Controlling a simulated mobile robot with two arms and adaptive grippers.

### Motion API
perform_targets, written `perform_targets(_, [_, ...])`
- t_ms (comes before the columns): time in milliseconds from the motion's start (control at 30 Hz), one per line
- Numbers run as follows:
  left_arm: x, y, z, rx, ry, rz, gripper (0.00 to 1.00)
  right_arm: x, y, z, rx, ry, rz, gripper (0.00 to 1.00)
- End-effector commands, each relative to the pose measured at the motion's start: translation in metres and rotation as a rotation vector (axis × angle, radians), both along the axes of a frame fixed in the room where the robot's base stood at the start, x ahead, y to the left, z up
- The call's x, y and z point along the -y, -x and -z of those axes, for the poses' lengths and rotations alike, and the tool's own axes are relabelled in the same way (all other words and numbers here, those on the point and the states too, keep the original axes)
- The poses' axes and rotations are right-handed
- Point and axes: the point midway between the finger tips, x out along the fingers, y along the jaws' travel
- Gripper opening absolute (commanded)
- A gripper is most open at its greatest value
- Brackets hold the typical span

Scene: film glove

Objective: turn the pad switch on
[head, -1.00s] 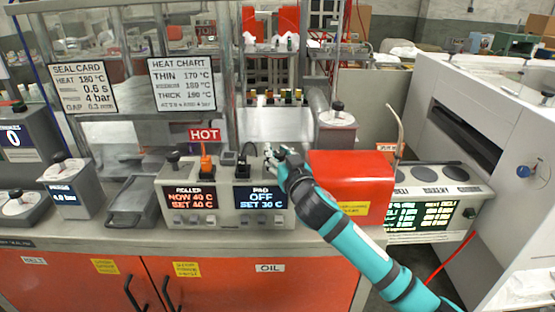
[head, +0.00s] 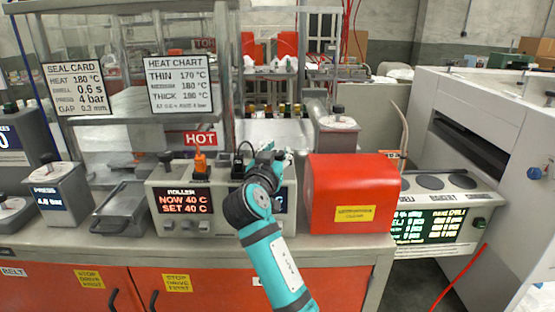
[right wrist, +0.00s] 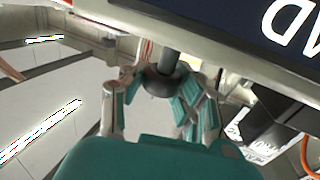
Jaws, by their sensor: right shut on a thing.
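The grey control console (head: 226,227) has a roller side and a pad side. The roller display (head: 183,201) reads NOW 40 C, SET 40 C. The pad display (head: 287,197) is mostly hidden behind my right arm, and its reading cannot be made out. My right gripper (head: 272,156) is at the top of the console's pad side. In the right wrist view, its fingers (right wrist: 158,88) are closed around a dark round knob (right wrist: 160,83) on a short stem. The gripper hides this knob in the head view. My left gripper is not in view.
A red box (head: 352,190) stands just right of my right arm. A HOT sign (head: 201,138) hangs behind. A grey lidded tray (head: 122,208) lies left.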

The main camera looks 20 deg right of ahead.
Motion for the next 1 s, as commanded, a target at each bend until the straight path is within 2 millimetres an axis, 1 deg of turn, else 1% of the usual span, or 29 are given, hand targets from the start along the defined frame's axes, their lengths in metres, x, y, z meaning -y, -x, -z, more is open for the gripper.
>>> perform_targets(33, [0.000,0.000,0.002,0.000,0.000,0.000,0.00,-0.001,0.000,0.005,-0.010,-0.004,0.004,0.00])
perform_targets(400, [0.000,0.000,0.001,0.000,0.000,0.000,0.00,-0.001,0.000,0.005,-0.011,-0.005,0.007,0.00])
perform_targets(433, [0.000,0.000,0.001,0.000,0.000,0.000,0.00,-0.001,0.000,0.005,-0.011,-0.005,0.007,0.30])
perform_targets(600, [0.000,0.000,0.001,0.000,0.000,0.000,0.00,-0.001,0.000,0.003,-0.007,-0.004,0.006,0.53])
perform_targets(633, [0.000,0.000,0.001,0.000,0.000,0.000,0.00,0.000,0.000,0.003,-0.006,-0.004,0.006,0.55])
perform_targets(867, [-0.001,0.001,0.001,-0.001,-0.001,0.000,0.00,0.000,0.000,0.001,-0.003,-0.003,0.006,0.55])
perform_targets(967, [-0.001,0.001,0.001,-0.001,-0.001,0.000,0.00,0.000,0.000,-0.004,0.000,-0.004,0.006,0.55])
perform_targets(1000, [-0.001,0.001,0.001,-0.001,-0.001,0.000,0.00,0.000,0.000,-0.009,0.001,-0.003,0.006,0.55])
